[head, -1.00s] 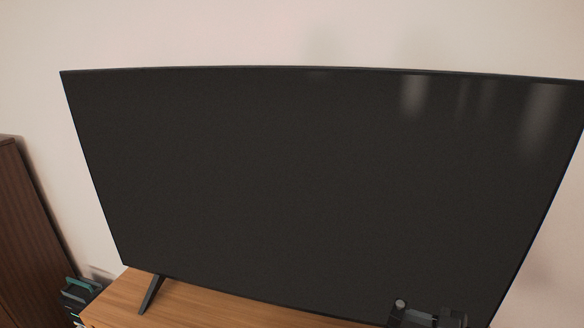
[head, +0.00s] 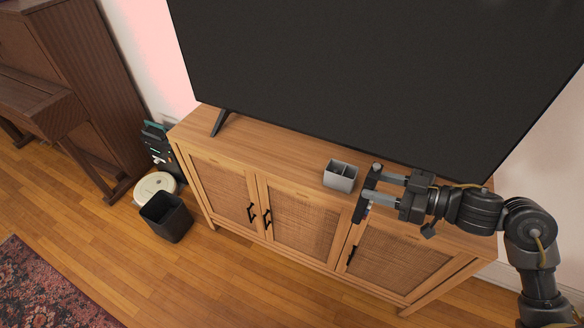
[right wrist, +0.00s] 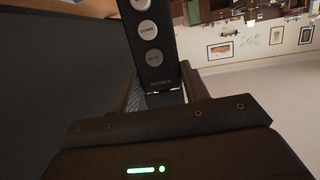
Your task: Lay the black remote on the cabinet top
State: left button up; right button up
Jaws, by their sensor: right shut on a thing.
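The black remote (right wrist: 152,45) has round grey buttons and shows in the right wrist view. Its lower end is between the fingers of my right gripper (right wrist: 160,95), and the rest sticks out beyond them. In the head view my right gripper (head: 369,192) is over the right part of the cabinet, just right of a grey holder, in front of the TV. The wooden cabinet top (head: 270,145) is a long light-brown surface. My left gripper is out of view.
A grey divided holder (head: 340,176) stands on the cabinet's front edge. The large TV (head: 370,75) stands along the back, one leg at the left. The top left of the holder is clear. A black bin (head: 166,218) and a round pale device (head: 154,187) are on the floor.

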aim_at(281, 163)
jog(key=u, duration=0.3)
jog(key=k, duration=0.75)
jog(key=u, duration=0.95)
jog(key=i, duration=0.7)
jog(key=u, duration=0.65)
jog(key=i, duration=0.8)
jog(key=z, duration=0.95)
jog(key=i, duration=0.65)
jog(key=z, duration=0.7)
